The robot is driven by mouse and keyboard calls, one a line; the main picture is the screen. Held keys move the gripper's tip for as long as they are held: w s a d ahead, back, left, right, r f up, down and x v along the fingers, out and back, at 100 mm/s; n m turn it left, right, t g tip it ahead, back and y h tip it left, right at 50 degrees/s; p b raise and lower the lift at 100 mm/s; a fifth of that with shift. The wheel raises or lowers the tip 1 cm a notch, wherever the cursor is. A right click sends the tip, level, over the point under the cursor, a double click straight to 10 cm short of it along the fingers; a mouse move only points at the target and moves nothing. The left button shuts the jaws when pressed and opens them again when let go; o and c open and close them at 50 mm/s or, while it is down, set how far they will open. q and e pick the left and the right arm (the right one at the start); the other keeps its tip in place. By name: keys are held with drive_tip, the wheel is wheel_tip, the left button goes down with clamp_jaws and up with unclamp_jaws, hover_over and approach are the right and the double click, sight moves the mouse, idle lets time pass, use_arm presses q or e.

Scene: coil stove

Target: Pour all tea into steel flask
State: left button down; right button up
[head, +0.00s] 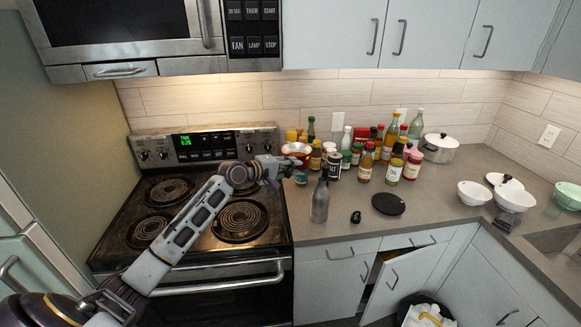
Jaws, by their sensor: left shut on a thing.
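The steel flask (320,203), a grey metal bottle, stands upright on the counter just right of the stove. My left gripper (283,166) is above the counter's edge by the stove, up and left of the flask. It is shut on a red-and-white cup (296,149), which is apart from the flask and looks about level. The tea cannot be made out. A small black cap (355,217) lies right of the flask. My right gripper is not in view.
Several bottles and jars, such as an amber bottle (366,162), crowd the counter behind the flask. A black disc (388,204) lies to the right, with white bowls (474,193) farther right. The coil stove (180,252) is at left. A cabinet door (392,282) below is ajar.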

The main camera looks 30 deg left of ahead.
use_arm(q)
drive_tip(key=shift+s+d+r+m, duration=0.1)
drive_tip(key=shift+d+r+m, duration=0.1)
drive_tip(key=shift+m, duration=0.1)
drive_tip(key=shift+f+g+h, duration=0.15)
drive_tip(key=shift+g+h, duration=0.15)
drive_tip(key=shift+h, duration=0.3)
drive_tip(key=shift+m, duration=0.3)
drive_tip(key=shift+s+d, duration=0.1)
drive_tip(key=shift+d, duration=0.05)
drive_tip(key=d+m+y, duration=0.1)
drive_tip(key=s+d+r+m+y, duration=0.1)
drive_tip(key=d+m, duration=0.1)
drive_tip(key=d+r+m+y, duration=0.1)
drive_tip(key=m, duration=0.1)
drive_tip(key=shift+s+d+t+b, duration=0.25)
drive_tip(key=shift+d+t+b, duration=0.05)
drive_tip(key=shift+t, duration=0.1)
idle(0.5)
